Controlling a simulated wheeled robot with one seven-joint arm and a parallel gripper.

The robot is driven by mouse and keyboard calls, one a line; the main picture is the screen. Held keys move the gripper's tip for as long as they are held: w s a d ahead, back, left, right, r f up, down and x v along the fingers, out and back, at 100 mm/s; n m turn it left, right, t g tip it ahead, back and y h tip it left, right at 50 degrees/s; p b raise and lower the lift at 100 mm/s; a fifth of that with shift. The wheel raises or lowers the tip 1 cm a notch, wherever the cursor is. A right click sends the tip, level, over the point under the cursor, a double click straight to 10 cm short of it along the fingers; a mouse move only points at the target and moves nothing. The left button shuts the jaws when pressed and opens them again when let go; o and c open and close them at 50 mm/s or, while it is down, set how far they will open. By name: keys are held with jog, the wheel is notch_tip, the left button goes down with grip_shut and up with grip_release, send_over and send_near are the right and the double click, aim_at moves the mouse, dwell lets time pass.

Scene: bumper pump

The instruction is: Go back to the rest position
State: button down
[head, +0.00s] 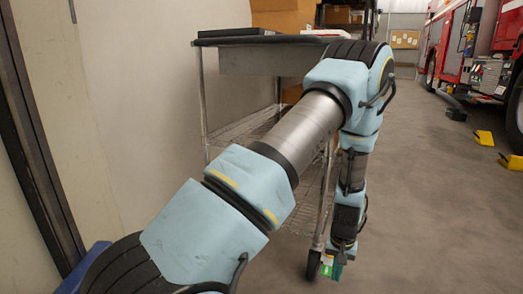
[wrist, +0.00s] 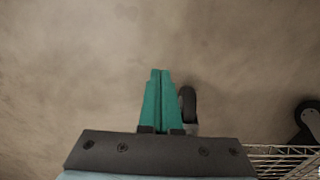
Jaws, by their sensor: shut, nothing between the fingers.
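My gripper (wrist: 160,75) has green fingers that are shut with nothing between them. It points down over the bare floor in the wrist view. In the head view my arm reaches forward and bends down, and the gripper (head: 333,268) hangs low in front of the wire cart's right side, near a caster.
A wire-shelf cart (head: 245,62) stands by the left wall, with a dark flat object (head: 238,32) on top. Its caster (wrist: 189,104) is close beside my fingers. Cardboard boxes (head: 283,18) are behind. Red trucks (head: 452,45) and yellow chocks (head: 484,138) are at right. The middle floor is clear.

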jog(key=w+a+r+n+p, duration=0.1)
jog(key=a+r+p, duration=0.1)
jog(key=a+r, duration=0.65)
jog(key=w+a+r+n+p, duration=0.1)
jog(key=w+a+r, duration=0.1)
jog(key=a+r, duration=0.65)
jog(key=s+a+r+n+t+p, duration=0.1)
jog(key=s+a+r, duration=0.3)
jog(key=a+r, duration=0.3)
jog(key=s+a+r+n+t+p, duration=0.15)
jog(key=s+a+r, duration=0.3)
jog(key=r, duration=0.45)
jog(key=w+p+v, duration=0.2)
jog(key=p+v, duration=1)
jog(key=w+r+p+v, duration=0.1)
jog(key=w+p+v, duration=0.2)
jog(key=p+v, duration=0.9)
jog(key=w+p+v, duration=0.2)
jog(key=p+v, duration=1)
jog(key=p, duration=0.2)
jog(key=shift+w+d+r+m+g, duration=0.2)
jog(key=shift+w+r+m+g, duration=0.3)
jog(key=shift+w, duration=0.15)
